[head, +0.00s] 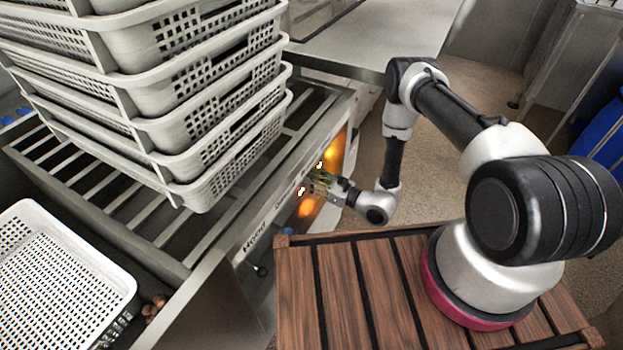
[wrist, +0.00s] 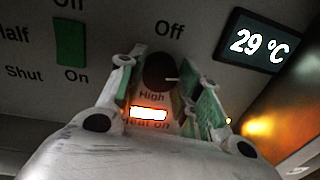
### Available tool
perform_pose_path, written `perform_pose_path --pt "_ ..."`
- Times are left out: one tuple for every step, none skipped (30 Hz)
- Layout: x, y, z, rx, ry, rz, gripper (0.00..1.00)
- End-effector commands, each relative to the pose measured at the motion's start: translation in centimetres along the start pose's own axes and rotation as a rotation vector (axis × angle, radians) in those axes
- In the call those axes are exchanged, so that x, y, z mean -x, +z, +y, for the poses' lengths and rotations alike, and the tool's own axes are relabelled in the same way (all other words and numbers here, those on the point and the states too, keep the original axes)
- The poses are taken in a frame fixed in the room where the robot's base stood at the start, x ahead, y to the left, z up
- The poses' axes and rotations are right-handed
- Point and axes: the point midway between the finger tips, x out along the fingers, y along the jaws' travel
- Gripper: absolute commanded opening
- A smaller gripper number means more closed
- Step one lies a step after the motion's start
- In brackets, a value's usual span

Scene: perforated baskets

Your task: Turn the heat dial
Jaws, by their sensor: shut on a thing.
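The heat dial (wrist: 158,72) is a round black knob with a white pointer mark on its right side. "Off" is printed above it and "High" below it. My gripper (wrist: 163,80) has one finger on each side of the dial and is shut on it. A lit orange-white "Heat on" indicator (wrist: 148,114) glows under the dial, between the fingers. In the head view my gripper (head: 322,184) reaches the front panel (head: 270,225) of the machine, and its fingers hide the dial there.
A display (wrist: 258,48) reads 29 °C, right of the dial. A green switch (wrist: 70,42) is at left. Stacked white baskets (head: 215,130) stand on the slatted rack (head: 170,235). Another basket (head: 60,265) is at lower left. Orange light (head: 308,205) glows on the panel.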

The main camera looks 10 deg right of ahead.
Motion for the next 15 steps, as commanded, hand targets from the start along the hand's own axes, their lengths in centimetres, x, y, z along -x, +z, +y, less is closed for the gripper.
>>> perform_pose_path --pt "0.03 -0.04 0.01 0.033 0.0 -0.002 0.11" --pt "0.02 -0.05 0.01 0.058 0.001 -0.003 0.11" --pt "0.03 -0.06 0.01 0.091 0.001 -0.005 0.11" --pt "0.03 -0.06 0.01 0.119 0.001 -0.006 0.11" --pt "0.03 -0.07 0.01 0.146 0.002 -0.008 0.11" --pt "0.02 -0.08 0.01 0.183 0.002 -0.01 0.11" --pt "0.03 -0.08 0.01 0.212 0.002 -0.012 0.11" --pt "0.03 -0.08 0.0 0.241 0.003 -0.013 0.11" --pt "0.03 -0.09 0.0 0.279 0.003 -0.016 0.11" --pt "0.03 -0.09 0.01 0.308 0.004 -0.017 0.11" --pt "0.03 -0.09 0.01 0.336 0.004 -0.019 0.11" --pt "0.03 -0.09 0.01 0.374 0.004 -0.022 0.11" --pt "0.04 -0.09 0.02 0.402 0.005 -0.023 0.11" --pt "0.04 -0.09 0.02 0.431 0.005 -0.025 0.11" --pt "0.04 -0.09 0.02 0.469 0.006 -0.027 0.11"
